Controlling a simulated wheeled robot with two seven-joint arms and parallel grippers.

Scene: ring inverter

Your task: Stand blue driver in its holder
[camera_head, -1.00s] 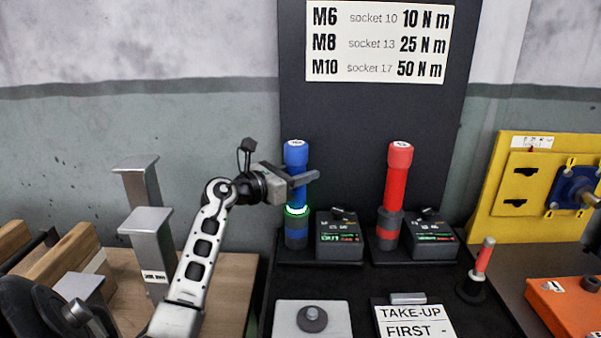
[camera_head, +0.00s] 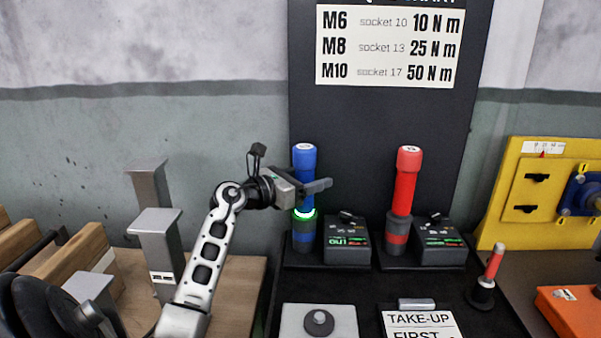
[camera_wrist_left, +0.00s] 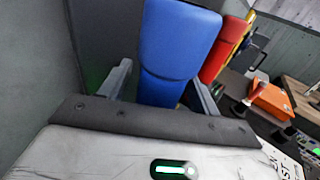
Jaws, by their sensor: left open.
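The blue driver (camera_head: 304,160) stands upright in its dark holder (camera_head: 302,240), with a green glowing ring around its lower part. My left gripper (camera_head: 326,186) is open at the driver's mid-height, and its fingers hide part of the shaft in the head view. In the left wrist view the blue driver (camera_wrist_left: 178,45) stands between the two spread fingers of my left gripper (camera_wrist_left: 160,88). I cannot tell whether a finger touches it. My right gripper is not in view.
A red driver (camera_head: 405,180) stands in a holder to the right. Small boxes with lit displays (camera_head: 347,240) stand beside the holders. A dark board with a torque chart (camera_head: 389,48) rises behind. Grey metal posts (camera_head: 157,240) stand left of my arm. A yellow fixture (camera_head: 525,210) is at right.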

